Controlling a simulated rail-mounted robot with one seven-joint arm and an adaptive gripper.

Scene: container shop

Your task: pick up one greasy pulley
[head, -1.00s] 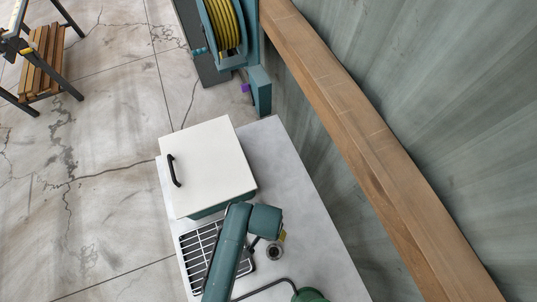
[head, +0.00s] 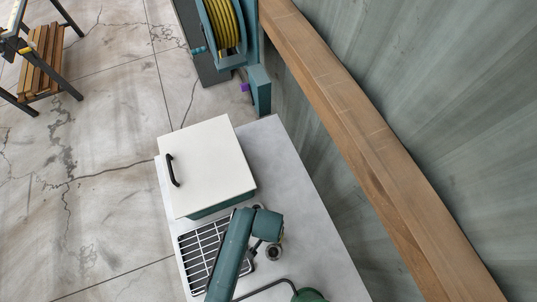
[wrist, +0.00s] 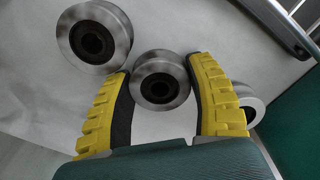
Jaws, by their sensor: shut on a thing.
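In the wrist view, a grey metal pulley (wrist: 161,79) with a dark centre bore sits between the tips of my gripper (wrist: 160,75). My gripper's yellow, black-padded fingers are shut on it. A second pulley (wrist: 95,38), larger in view and with dark smudges on its face, lies just left of the fingers. A third pulley (wrist: 251,110) is partly hidden behind the right finger. In the head view, one pulley (head: 274,252) shows on the pale bench beside my arm. My gripper is hidden there behind my arm.
A white-lidded box (head: 205,165) with a black handle stands on the bench (head: 260,150). A wooden beam (head: 370,150) runs along the wall at right. The bench right of the box is clear.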

